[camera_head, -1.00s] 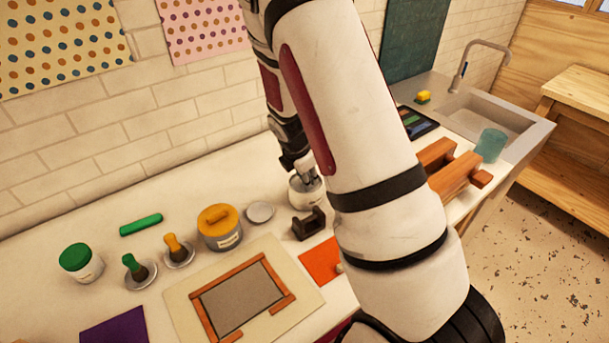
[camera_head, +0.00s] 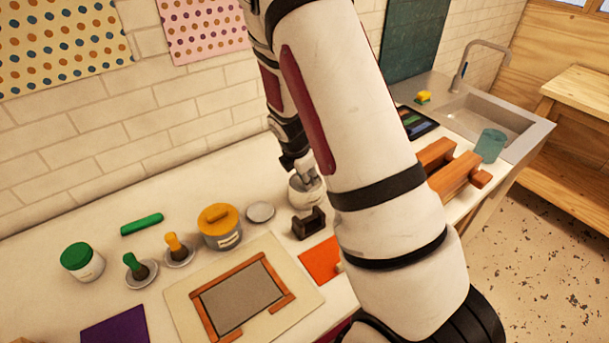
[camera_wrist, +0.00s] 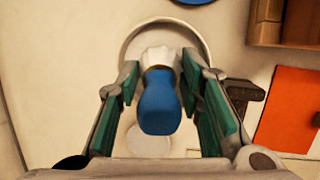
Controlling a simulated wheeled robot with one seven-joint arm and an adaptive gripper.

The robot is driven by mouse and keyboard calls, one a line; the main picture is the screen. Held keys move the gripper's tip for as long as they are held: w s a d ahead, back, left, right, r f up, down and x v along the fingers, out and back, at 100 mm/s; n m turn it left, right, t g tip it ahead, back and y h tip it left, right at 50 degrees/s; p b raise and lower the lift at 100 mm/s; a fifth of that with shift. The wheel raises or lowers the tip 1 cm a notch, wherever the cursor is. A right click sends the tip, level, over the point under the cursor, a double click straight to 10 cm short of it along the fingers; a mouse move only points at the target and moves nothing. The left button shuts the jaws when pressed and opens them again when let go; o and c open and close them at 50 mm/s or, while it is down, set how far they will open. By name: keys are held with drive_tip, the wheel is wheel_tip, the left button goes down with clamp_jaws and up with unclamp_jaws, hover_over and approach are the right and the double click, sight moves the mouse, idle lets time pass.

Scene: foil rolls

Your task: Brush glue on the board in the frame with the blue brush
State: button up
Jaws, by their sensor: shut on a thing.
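My gripper (camera_wrist: 162,100) is shut on the blue brush (camera_wrist: 160,106), whose blue handle sits between the green-padded fingers. In the wrist view the brush's pale lower part lies over the mouth of a round white jar (camera_wrist: 132,42); its tip is hidden, so I cannot tell how deep it reaches. In the head view my gripper (camera_head: 306,178) is at the white jar (camera_head: 304,194), partly beside my arm. The grey board (camera_head: 240,298) lies flat inside the wooden frame (camera_head: 208,316) on a cream sheet, left of and nearer than the jar. The board looks plain grey.
A yellow-lidded jar (camera_head: 220,228), a grey disc (camera_head: 260,212) and a dark tape dispenser (camera_head: 309,224) stand near the white jar. Yellow (camera_head: 177,250) and green (camera_head: 138,270) brushes stand in holders. An orange sheet (camera_head: 320,262) lies right of the frame. My arm hides much of the counter.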

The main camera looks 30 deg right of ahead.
drive_tip(key=shift+r+p, duration=1.1)
drive_tip(key=shift+r, duration=2.4)
